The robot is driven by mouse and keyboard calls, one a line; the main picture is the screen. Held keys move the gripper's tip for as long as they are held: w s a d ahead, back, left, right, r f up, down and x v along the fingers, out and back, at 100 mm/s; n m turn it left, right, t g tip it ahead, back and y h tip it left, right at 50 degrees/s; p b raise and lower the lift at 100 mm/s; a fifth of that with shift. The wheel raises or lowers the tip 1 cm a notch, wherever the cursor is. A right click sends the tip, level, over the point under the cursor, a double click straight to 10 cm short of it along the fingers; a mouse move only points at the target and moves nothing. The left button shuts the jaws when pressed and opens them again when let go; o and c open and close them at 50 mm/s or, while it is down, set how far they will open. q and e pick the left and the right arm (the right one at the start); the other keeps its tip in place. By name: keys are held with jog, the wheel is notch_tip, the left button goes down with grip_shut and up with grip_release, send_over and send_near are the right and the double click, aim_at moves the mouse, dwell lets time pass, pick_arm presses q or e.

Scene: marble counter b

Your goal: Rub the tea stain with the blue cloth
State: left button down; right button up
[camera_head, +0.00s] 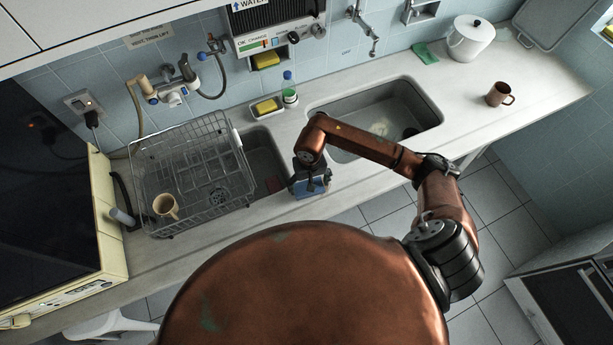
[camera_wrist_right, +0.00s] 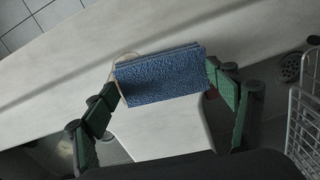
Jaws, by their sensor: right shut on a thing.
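The blue cloth (camera_wrist_right: 160,76), a folded rectangular pad, is held between the green fingers of my right gripper (camera_wrist_right: 163,84). In the head view, my right gripper (camera_head: 311,174) and the cloth (camera_head: 312,189) are at the front edge of the counter, by the divider between the two sinks. A thin brownish arc, seemingly the tea stain (camera_wrist_right: 113,62), shows on the pale counter at the cloth's left end in the wrist view; the rest of it is hidden under the cloth. I cannot tell whether the cloth touches the counter. My left gripper is not in view.
A wire dish rack (camera_head: 190,165) with a beige mug (camera_head: 166,206) stands left of the cloth. The right sink (camera_head: 425,105) lies behind my arm. A brown mug (camera_head: 498,94) and a white canister (camera_head: 470,38) stand on the right counter, which is otherwise mostly clear.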

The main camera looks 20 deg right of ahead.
jog(key=shift+f+p, duration=0.1)
jog(key=shift+p, duration=0.2)
notch_tip(320, 180, up, 2)
jog(key=shift+p, duration=0.35)
jog(key=shift+r+p, duration=0.8)
jog(key=shift+r, duration=1.6)
